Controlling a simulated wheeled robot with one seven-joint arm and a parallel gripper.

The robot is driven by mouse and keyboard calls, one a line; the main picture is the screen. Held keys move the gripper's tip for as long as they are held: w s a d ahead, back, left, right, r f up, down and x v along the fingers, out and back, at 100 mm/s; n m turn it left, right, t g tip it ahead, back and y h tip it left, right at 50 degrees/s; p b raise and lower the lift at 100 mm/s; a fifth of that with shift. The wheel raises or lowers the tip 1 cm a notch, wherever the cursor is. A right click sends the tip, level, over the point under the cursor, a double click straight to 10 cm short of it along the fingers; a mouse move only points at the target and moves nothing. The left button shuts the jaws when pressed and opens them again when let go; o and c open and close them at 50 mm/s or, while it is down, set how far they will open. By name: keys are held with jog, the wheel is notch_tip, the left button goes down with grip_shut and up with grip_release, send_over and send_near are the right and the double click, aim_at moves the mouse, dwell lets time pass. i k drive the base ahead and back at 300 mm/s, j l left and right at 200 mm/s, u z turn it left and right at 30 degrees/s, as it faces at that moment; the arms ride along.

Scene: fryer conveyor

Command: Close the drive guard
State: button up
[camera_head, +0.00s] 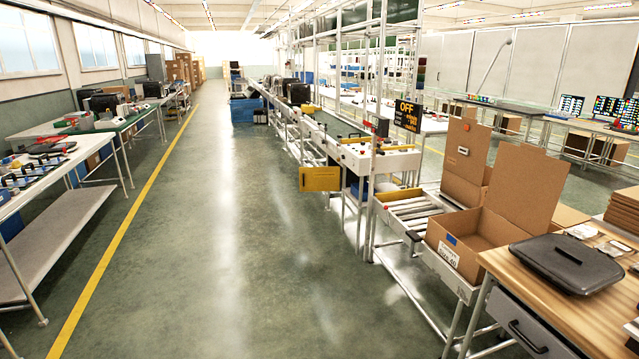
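A yellow panel (320,179), which looks like the drive guard, hangs at the near side of the conveyor line in the middle of the view. It stands out from the conveyor frame toward the aisle, with its broad face toward me and a small dark mark near its left edge. It looks swung open. Its hinge is too small to make out. The white conveyor unit (380,158) with small buttons on top is to its right. My gripper is not in view.
An open cardboard box (470,240) sits on the roller conveyor at right. A wooden table (520,262) with a black lidded pan (568,262) is at the near right. A black "OFF" sign (407,114) stands above the line. The green floor aisle (230,230) is clear, with workbenches on the left.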

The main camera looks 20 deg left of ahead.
aim_at(310, 178)
jog(key=i+j+u, duration=0.45)
jog(key=i, duration=0.15)
jog(key=i+j+u, duration=0.35)
jog(key=i, duration=0.5)
jog(key=i+u, duration=0.35)
jog(key=i, duration=2.3)
jog(key=i+z, duration=0.25)
jog(key=i, duration=0.25)
jog(key=i+j+z, duration=0.2)
jog(key=i, duration=0.3)
jog(key=i+j+z, duration=0.25)
jog(key=i, duration=0.2)
jog(key=i+j+z, duration=0.2)
jog(key=i, duration=0.25)
jog(key=i+j, duration=0.05)
jog(key=j, duration=0.05)
